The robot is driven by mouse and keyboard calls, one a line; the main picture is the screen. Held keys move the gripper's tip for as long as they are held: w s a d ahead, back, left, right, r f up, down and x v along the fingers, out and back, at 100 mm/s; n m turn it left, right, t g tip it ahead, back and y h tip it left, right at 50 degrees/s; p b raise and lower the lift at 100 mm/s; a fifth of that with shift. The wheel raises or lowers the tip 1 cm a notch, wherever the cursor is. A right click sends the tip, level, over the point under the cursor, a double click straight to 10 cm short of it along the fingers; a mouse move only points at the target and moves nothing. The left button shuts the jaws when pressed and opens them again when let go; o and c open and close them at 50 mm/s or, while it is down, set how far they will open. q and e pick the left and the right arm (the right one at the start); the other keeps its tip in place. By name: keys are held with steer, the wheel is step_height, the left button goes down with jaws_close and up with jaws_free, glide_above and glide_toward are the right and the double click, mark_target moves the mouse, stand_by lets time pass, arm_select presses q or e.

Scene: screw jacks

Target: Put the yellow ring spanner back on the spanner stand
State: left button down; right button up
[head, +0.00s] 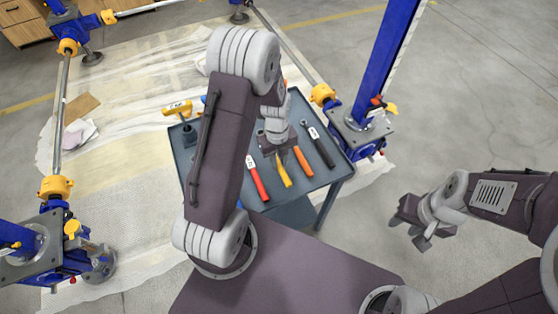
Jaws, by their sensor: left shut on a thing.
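My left gripper (277,148) is over the grey tool cart, shut on the yellow ring spanner (284,173). The spanner's yellow handle sticks out below the gripper, toward the near edge of the cart. Its ring end is hidden by the gripper. I cannot tell whether the spanner touches the surface under it. A spanner stand cannot be made out clearly; my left arm hides part of the cart. My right gripper (410,231) is open and empty, over the floor to the right of the cart.
On the cart (325,177), a red-handled tool (257,181) lies left of the spanner, an orange-handled one (302,161) and a black-handled one (321,148) right. A yellow-topped tool (178,107) stands at the cart's far left. Blue screw jacks (357,128) stand around it.

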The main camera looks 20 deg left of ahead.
arm_select(q)
steer(key=shift+f, duration=0.15)
steer(key=c, duration=1.3)
jaws_free()
steer(key=shift+o, duration=0.2)
steer(key=shift+r, duration=0.45)
step_height(320, 180, up, 12)
steer(key=f+p, duration=0.1)
steer(key=p, duration=0.1)
steer(key=s+d+n+t, duration=0.1)
steer(key=s+n, duration=0.3)
steer(key=n, duration=0.9)
steer(key=s+d+n, duration=0.2)
steer(key=s+n, duration=0.3)
steer(key=n, duration=0.8)
steer(key=shift+r+n+t, duration=0.3)
steer(key=shift+r+t, duration=0.1)
steer(key=shift+r, duration=0.05)
